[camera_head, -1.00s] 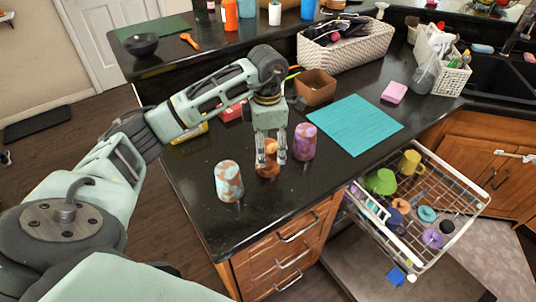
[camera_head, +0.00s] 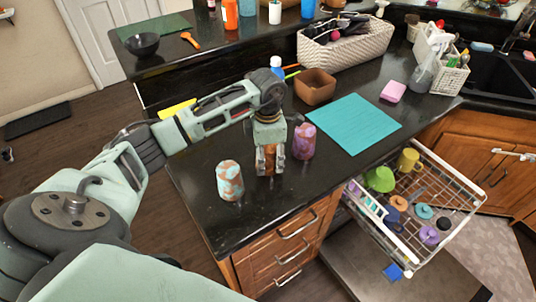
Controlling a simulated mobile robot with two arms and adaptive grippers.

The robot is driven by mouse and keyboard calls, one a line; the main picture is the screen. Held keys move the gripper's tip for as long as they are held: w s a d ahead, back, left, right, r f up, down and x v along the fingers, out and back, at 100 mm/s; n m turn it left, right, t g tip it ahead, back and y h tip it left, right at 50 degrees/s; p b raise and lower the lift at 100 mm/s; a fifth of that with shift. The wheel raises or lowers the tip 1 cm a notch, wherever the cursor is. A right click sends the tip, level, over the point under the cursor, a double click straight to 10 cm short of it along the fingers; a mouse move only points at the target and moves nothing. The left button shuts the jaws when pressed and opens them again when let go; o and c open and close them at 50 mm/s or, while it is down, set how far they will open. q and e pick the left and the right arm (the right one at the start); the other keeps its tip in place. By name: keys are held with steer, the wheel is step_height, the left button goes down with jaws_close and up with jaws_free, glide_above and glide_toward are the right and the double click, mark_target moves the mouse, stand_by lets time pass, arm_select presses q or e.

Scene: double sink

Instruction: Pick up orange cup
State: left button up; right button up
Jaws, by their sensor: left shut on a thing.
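The orange cup (camera_head: 267,160), orange-brown, stands on the black counter between two patterned cups. My left gripper (camera_head: 270,163) comes down over it from above and is shut on it, with one finger at each side. The fingers and palm hide much of the cup. I cannot tell whether its base touches the counter. My right gripper is not in view.
A teal-and-brown cup (camera_head: 230,181) stands to the left and a purple cup (camera_head: 304,141) close on the right. A turquoise mat (camera_head: 353,124), brown bowl (camera_head: 315,86) and wicker basket (camera_head: 347,51) lie behind. An open dish rack (camera_head: 462,189) juts out at right.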

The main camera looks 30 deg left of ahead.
arm_select(q)
steer(key=shift+c, duration=1.2)
steer(key=shift+r, duration=0.1)
